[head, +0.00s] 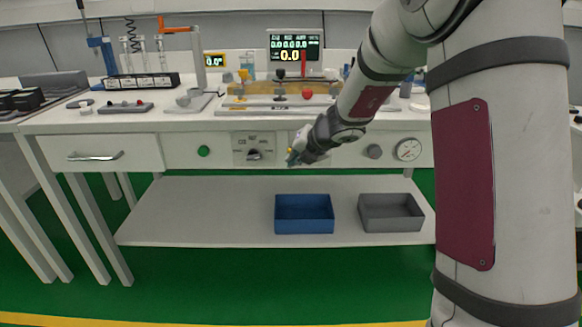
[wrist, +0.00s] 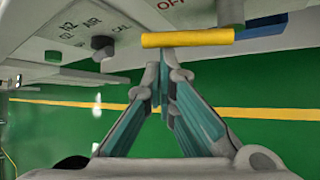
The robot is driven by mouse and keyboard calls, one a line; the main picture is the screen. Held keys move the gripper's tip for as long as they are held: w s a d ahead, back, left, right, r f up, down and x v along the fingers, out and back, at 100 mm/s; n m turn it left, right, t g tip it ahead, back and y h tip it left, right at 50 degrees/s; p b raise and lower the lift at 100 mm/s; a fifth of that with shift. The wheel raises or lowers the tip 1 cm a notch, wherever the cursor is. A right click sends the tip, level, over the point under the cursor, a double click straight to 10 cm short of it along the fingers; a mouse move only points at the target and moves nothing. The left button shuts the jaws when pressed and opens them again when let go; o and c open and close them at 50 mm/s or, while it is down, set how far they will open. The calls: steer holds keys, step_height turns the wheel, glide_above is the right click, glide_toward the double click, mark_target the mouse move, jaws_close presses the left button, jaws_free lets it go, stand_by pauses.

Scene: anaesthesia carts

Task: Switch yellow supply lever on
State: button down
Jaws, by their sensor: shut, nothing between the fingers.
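The yellow supply lever (wrist: 187,38) shows in the wrist view as a short horizontal bar by the cart's front panel, with red OFF lettering (wrist: 170,3) above it. In the head view only a small yellow bit of the lever (head: 290,150) shows beside my gripper. My gripper (wrist: 164,65) has its teal fingers shut with nothing between them. The fingertips lie close to the lever's near side in the wrist view; I cannot tell whether they touch. In the head view my gripper (head: 293,158) is in front of the panel and hides most of the lever.
A selector knob (head: 254,155) is left of my gripper on the panel, with a green button (head: 203,151) further left. A grey knob (head: 374,151) and a gauge (head: 408,150) are to the right. Blue (head: 304,227) and grey (head: 391,226) bins stand on the shelf below.

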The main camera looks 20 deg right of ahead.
steer(key=d+r+m+t+y+p, duration=0.1)
steer(key=y, duration=0.1)
steer(key=d+r+m+t+y+p, duration=0.1)
steer(key=m+t+y, duration=0.1)
steer(key=s+d+r+m+t+y, duration=0.1)
steer(key=y, duration=0.1)
steer(key=shift+s+d+r+t+y+p, duration=0.1)
steer(key=shift+d+r+t+y+p, duration=0.05)
steer(key=shift+d+t+y+p, duration=0.2)
stand_by(0.6)
